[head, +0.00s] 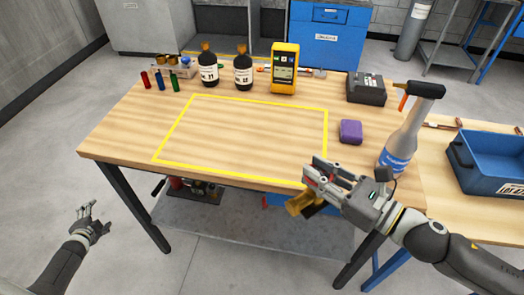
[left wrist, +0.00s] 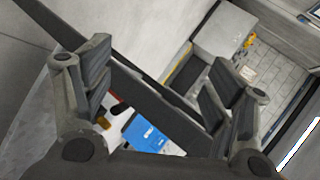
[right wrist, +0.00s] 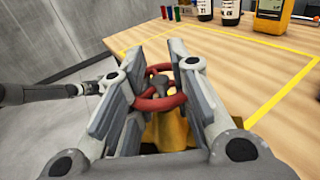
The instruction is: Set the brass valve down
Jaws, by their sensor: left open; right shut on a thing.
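The brass valve (head: 299,205) hangs in my right gripper (head: 322,178) at the front edge of the wooden workbench (head: 140,130). In the right wrist view the brass valve (right wrist: 172,132) shows its red ring handle between the fingers, with its yellow-brass body below. My right gripper (right wrist: 155,90) is shut on it. The valve's lower part is partly hidden by the gripper. My left gripper (head: 88,212) is open and empty, low over the floor left of the bench. Its spread fingers show in the left wrist view (left wrist: 160,100).
A yellow outline (head: 327,140) on the bench encloses clear wood. A purple sponge (head: 350,131) and a spray bottle (head: 400,145) stand to its right. Behind are a dark device (head: 366,90), a yellow meter (head: 284,68) and two black bottles (head: 243,72). A blue bin (head: 490,165) is at right.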

